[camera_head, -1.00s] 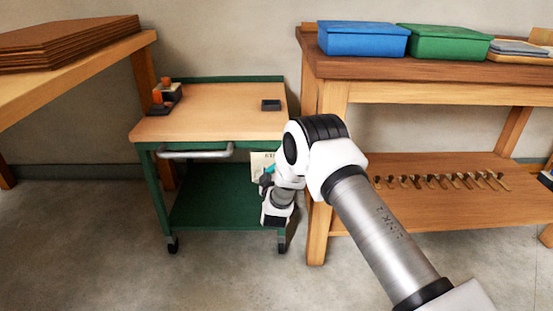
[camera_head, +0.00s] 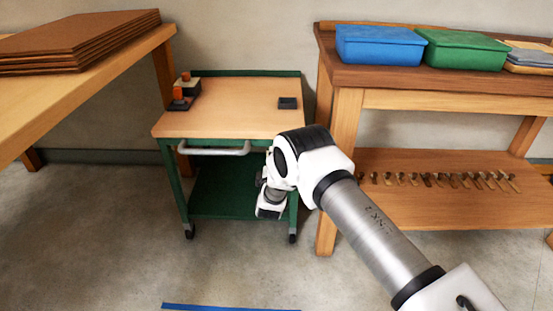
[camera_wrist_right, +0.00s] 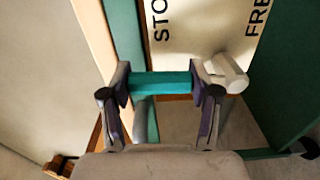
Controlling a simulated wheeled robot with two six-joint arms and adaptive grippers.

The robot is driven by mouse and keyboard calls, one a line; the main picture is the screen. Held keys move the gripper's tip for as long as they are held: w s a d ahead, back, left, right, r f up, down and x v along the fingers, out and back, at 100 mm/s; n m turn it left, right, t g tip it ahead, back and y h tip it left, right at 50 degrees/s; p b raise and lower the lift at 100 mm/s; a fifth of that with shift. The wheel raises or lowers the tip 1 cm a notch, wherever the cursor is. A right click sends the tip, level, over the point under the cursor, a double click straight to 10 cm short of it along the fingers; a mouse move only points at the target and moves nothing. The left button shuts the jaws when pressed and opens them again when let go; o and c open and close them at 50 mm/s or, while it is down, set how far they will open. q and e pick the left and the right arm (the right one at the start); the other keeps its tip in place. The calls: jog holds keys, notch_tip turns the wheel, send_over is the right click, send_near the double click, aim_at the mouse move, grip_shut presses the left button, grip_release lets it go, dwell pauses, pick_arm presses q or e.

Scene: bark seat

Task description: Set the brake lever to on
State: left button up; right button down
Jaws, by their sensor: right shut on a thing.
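The green cart (camera_head: 245,73) with a wooden top stands against the wall in the head view. In the right wrist view, the teal grip of the brake lever (camera_wrist_right: 162,84) lies between my right gripper's fingers (camera_wrist_right: 161,87), which are shut on it from both sides. Behind it is a pale label plate (camera_wrist_right: 205,35) with the partly cut-off words "STO" and "FRE". A pale rod (camera_wrist_right: 228,73) shows beside the right finger. In the head view my right arm hides the lever and plate at the cart's front right. My left gripper is out of view.
A wooden bench (camera_head: 345,95) stands close to the cart's right, with a blue bin (camera_head: 380,46) and a green bin (camera_head: 465,50) on top. A table with stacked brown sheets (camera_head: 80,42) is on the left. A blue floor strip (camera_head: 230,307) lies in front.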

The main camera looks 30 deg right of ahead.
jog(key=shift+w+a+n, duration=0.1)
jog(key=shift+a+n, duration=0.05)
jog(key=shift+n, duration=0.25)
jog(key=c, duration=0.5)
grip_release()
jog(key=shift+a, duration=0.1)
jog(key=v, duration=1.2)
